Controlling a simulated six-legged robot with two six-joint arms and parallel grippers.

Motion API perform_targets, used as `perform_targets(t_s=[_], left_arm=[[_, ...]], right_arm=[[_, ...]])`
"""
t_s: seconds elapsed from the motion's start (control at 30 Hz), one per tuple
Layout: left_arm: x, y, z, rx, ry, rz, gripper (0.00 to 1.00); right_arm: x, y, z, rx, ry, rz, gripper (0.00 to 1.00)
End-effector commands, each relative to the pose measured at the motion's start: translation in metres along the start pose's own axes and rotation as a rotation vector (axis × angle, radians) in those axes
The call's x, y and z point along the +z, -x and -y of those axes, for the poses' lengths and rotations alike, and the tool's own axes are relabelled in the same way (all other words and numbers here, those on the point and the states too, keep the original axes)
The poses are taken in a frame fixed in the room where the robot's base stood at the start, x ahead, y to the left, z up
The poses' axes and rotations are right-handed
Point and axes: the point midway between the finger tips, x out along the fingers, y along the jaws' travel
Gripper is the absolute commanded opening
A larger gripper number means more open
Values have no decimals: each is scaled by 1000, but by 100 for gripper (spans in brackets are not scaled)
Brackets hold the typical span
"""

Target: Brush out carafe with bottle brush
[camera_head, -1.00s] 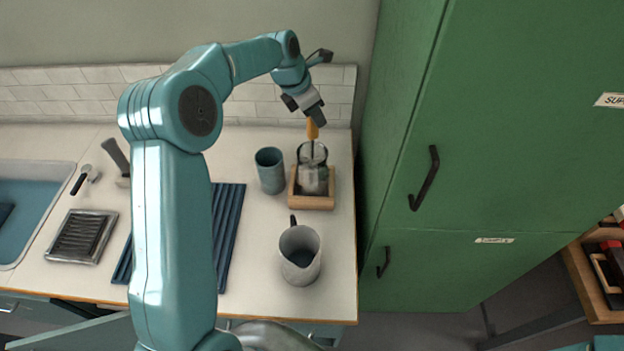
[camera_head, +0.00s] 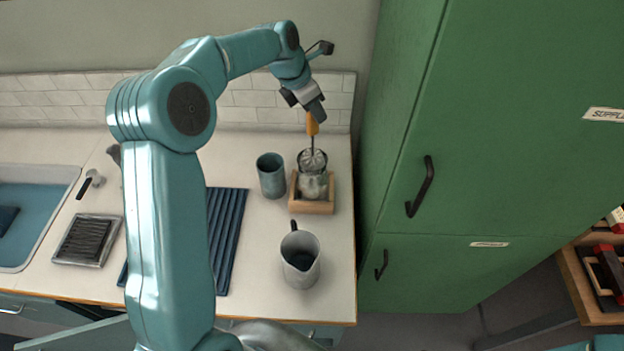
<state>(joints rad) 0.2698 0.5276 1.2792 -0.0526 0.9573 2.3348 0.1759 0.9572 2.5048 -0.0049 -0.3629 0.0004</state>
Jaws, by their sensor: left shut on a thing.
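A glass carafe (camera_head: 314,186) stands upright in a wooden holder (camera_head: 312,207) near the counter's right end. My left gripper (camera_head: 314,112) is above it, shut on the orange handle of the bottle brush (camera_head: 312,126). The brush hangs near upright, its thin shaft pointing down. A pale bristle head shows at the carafe's mouth; how much of it is inside is hard to tell. My right gripper is not in view.
A blue-grey cup (camera_head: 271,176) stands just left of the holder. A grey pitcher (camera_head: 300,262) stands in front. A ribbed blue mat (camera_head: 226,240), a metal tray (camera_head: 88,240) and a sink (camera_head: 32,215) lie left. A green cabinet (camera_head: 480,150) closes off the right.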

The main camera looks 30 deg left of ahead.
Motion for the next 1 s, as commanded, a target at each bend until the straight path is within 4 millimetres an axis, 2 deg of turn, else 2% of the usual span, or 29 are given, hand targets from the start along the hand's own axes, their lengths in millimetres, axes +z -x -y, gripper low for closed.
perform_targets(t_s=[0.03,1.0], left_arm=[[4,8,0,2,-1,2,1],[45,104,0,2,0,4,1]], right_arm=[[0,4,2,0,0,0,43],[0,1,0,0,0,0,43]])
